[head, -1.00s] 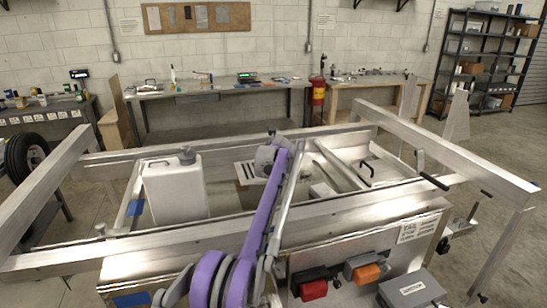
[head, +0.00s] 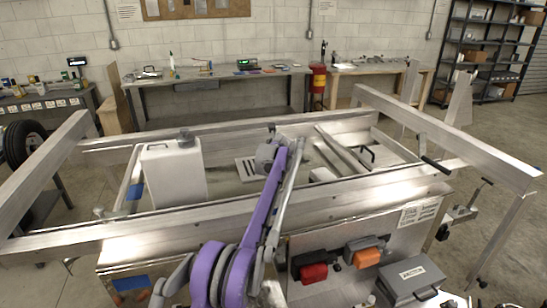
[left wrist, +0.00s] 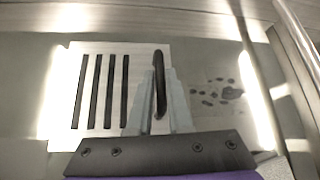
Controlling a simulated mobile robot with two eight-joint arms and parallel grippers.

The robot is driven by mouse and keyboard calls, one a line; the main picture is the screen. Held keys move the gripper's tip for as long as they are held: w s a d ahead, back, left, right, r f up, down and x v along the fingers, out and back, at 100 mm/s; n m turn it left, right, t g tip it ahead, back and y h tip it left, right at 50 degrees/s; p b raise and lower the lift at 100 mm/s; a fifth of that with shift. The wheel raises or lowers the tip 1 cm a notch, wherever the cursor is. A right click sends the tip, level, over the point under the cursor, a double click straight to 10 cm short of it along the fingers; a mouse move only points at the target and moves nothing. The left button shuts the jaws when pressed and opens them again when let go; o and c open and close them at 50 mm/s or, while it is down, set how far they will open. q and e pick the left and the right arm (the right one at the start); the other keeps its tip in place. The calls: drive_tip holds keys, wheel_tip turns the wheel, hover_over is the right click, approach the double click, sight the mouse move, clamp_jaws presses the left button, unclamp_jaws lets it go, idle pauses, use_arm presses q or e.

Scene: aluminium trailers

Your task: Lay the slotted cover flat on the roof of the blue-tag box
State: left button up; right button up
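The slotted cover (head: 246,169) is a pale plate with dark slots, inside the trailer frame. In the left wrist view the cover (left wrist: 66,125) shows several slots and a dark upright handle (left wrist: 160,72). My left gripper (left wrist: 160,92) has its fingers close together on both sides of this handle and appears shut on it. In the head view my left gripper (head: 270,152) is over the cover's right side and hides part of it. A blue tag (head: 130,283) marks the metal box at the front left. My right gripper is out of view.
A white jug (head: 174,178) stands left of the cover. The trailer's front rail (head: 130,228) crosses under my arm. Another blue patch (head: 134,192) is beside the jug.

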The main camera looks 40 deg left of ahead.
use_arm(q)
drive_tip(key=o, duration=0.4)
drive_tip(key=b+v, duration=0.1)
drive_tip(key=v, duration=1)
idle(0.3)
